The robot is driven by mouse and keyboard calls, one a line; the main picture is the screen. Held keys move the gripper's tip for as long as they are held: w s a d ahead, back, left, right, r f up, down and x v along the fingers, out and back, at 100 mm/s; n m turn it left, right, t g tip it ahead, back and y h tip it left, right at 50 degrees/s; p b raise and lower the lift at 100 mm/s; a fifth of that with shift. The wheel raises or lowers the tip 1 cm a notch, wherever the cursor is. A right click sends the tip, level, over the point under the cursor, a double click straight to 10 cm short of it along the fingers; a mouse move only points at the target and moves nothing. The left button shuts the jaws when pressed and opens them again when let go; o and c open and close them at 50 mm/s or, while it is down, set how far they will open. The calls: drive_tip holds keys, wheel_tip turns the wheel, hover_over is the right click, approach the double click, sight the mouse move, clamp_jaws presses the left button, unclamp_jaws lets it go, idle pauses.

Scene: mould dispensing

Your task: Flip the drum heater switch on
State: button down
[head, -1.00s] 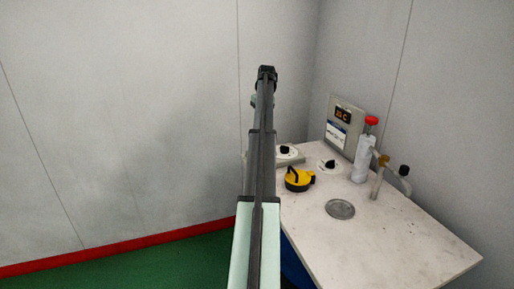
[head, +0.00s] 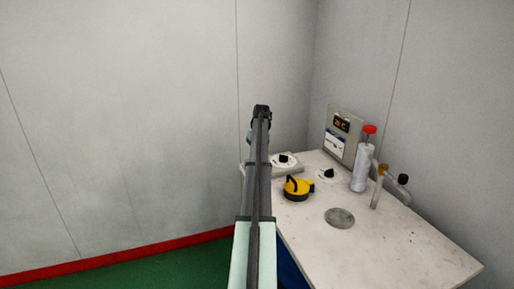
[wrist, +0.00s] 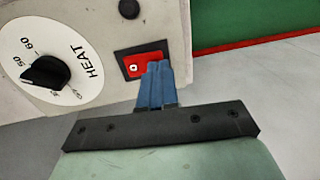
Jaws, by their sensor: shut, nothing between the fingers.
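The heater switch (wrist: 134,66) is a small red rocker in a black frame on a pale control panel, seen in the wrist view. My gripper (wrist: 158,70) is shut and empty. Its blue fingertips sit right at the switch and cover its lower right part. I cannot tell whether they touch it. Left of the switch is a white dial (wrist: 22,84) marked HEAT, with a black knob (wrist: 45,72). In the head view the control box (head: 289,168) stands at the table's back left, and my arm hides the fingers and the switch.
On the white table (head: 385,245) stand a yellow and black object (head: 297,189), a second black knob (head: 328,174), a white cylinder with a red top (head: 362,167), a bent pipe (head: 389,180) and a display panel (head: 344,133). Grey walls close in behind. The front of the table is clear.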

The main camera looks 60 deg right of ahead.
drive_tip(key=shift+w+f, duration=0.1)
drive_tip(key=shift+f, duration=0.55)
drive_tip(key=shift+a, duration=0.1)
drive_tip(key=shift+f, duration=0.2)
drive_tip(key=shift+s+d+r, duration=0.3)
drive_tip(key=shift+s+d, duration=0.15)
drive_tip(key=shift+d, duration=0.05)
idle(0.3)
wheel_tip(320, 180, up, 14)
drive_tip(key=w+a, duration=0.1)
idle(0.5)
